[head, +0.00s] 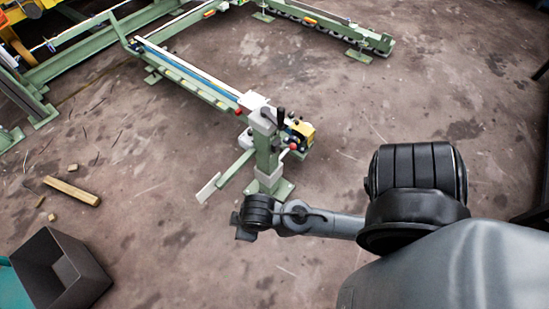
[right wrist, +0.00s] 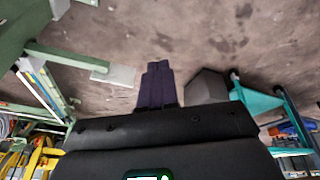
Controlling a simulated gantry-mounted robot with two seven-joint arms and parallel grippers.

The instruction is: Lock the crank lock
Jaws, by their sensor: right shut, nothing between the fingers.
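A green post (head: 268,160) stands on a foot plate in the middle of the head view. At its top are a white block and black handles (head: 281,117), with a red ball knob (head: 293,146) lower on its right side. I cannot tell for sure which of these is the crank lock. My right gripper (head: 241,234) is below and left of the post's foot in the head view, apart from it. In the right wrist view its dark fingers (right wrist: 157,68) are together and empty. My left gripper is not in view.
A green bar with a pale end (head: 208,188) sticks out left of the post; it also shows in the right wrist view (right wrist: 115,74). A long green rail (head: 190,78) runs from the post to the upper left. An open dark box (head: 62,268) and wooden pieces (head: 72,191) lie left.

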